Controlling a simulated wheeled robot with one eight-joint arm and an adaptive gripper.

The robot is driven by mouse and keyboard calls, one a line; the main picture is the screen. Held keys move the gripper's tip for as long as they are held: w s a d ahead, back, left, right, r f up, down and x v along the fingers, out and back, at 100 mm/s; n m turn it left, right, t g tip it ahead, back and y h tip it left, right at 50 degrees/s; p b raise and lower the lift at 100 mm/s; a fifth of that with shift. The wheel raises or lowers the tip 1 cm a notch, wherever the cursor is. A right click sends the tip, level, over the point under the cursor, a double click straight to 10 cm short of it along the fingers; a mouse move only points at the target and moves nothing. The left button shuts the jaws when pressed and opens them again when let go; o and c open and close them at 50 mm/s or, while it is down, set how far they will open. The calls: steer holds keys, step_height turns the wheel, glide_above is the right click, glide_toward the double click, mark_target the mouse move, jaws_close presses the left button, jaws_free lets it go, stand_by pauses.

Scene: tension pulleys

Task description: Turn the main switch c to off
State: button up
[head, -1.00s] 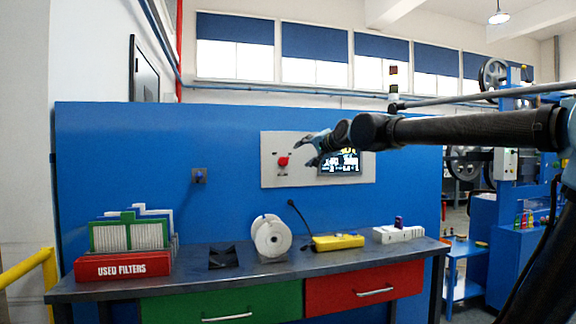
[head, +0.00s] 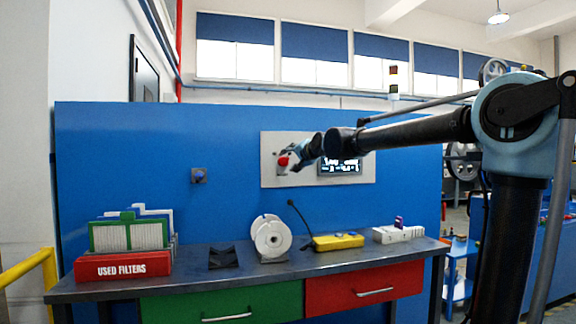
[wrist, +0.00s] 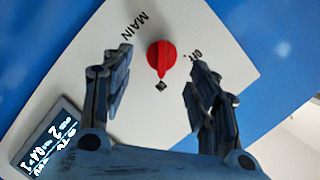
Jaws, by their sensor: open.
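The main switch is a red rotary knob (head: 283,161) on the grey panel (head: 270,178) fixed to the blue wall. In the wrist view the red knob (wrist: 161,57) sits beyond and between my fingers, with the word MAIN to its upper left and an OFF label to its right. The knob's narrow end points down toward a small black mark below it. My gripper (wrist: 155,92) is open, its two fingers apart on either side of the knob and apparently not touching it. In the head view my gripper (head: 291,158) is close to the knob and partly overlaps it.
A lit screen (head: 342,165) is on the panel to the right, partly behind my arm. A blue knob (head: 199,176) is on the wall at left. Below, the workbench (head: 195,282) holds a red used-filters box (head: 125,267), a white spool (head: 270,237) and a yellow device (head: 338,242).

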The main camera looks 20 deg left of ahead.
mark_target(286, 161)
steer(key=shift+x, duration=2.3)
steer(key=shift+s, duration=0.1)
steer(key=c, duration=1.1)
